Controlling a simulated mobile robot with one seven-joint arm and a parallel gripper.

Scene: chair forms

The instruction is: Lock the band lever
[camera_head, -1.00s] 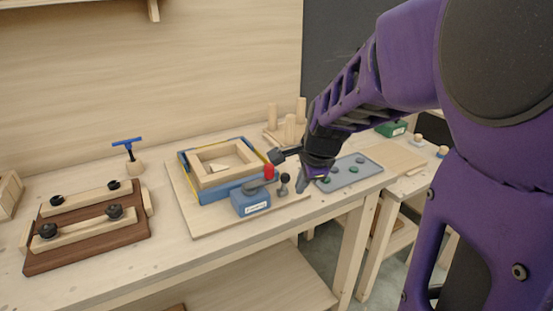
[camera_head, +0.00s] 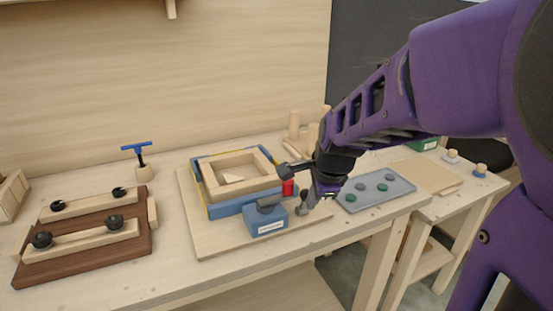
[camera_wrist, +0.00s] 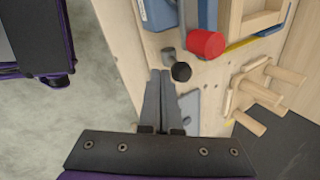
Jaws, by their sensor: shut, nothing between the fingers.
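A blue block with a white label (camera_head: 266,222) stands on the wooden board, with a dark grey piece on top. The lever's red handle (camera_head: 288,187) is beside it and shows as a red cylinder in the wrist view (camera_wrist: 205,43). A blue-and-yellow band (camera_head: 228,206) surrounds a square wooden frame (camera_head: 212,178). My gripper (camera_head: 316,198) is right of the handle, by a small dark knob (camera_head: 303,194). In the wrist view my gripper (camera_wrist: 160,73) is shut and empty; its tips are just left of the dark knob (camera_wrist: 180,72), apart from the red handle.
A grey tray with several round pieces (camera_head: 375,189) lies right of my gripper. Wooden pegs (camera_head: 294,128) stand behind. A dark board with wooden bars and black knobs (camera_head: 85,240) and a blue T-handle tool (camera_head: 137,148) are at left. The bench front edge is close.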

